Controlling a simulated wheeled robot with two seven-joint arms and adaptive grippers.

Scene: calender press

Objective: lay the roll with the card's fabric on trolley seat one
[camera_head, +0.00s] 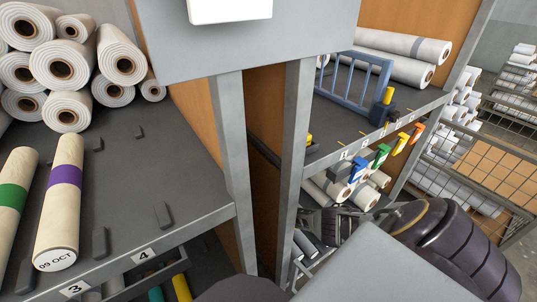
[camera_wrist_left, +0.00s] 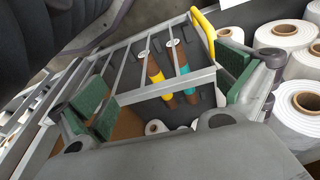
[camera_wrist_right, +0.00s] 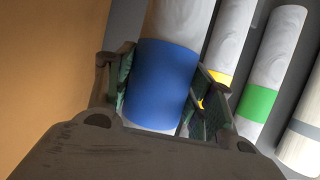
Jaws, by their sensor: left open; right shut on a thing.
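My right gripper (camera_wrist_right: 162,85) is shut on a pale roll with a wide blue band (camera_wrist_right: 160,86), with the jaws at the band, in the right wrist view. Both ends of that roll are out of that view. My left gripper (camera_wrist_left: 170,85) is open and empty. Beyond its green pads, a grey barred frame with a yellow handle (camera_wrist_left: 204,37) shows, and rolls with a yellow band (camera_wrist_left: 161,88) and a teal band (camera_wrist_left: 183,70) lie beyond. A white panel (camera_head: 230,10) is cut off at the top of the head view; no card face or seat one can be read.
A green-banded roll (camera_head: 14,196) and a purple-banded roll marked 09 OCT (camera_head: 58,200) lie on the left shelf (camera_head: 190,175) by labels 3 and 4. White rolls (camera_head: 60,70) are stacked behind. Grey posts (camera_head: 297,150), a blue rack (camera_head: 352,88) and a mesh cage (camera_head: 480,165) stand rightward.

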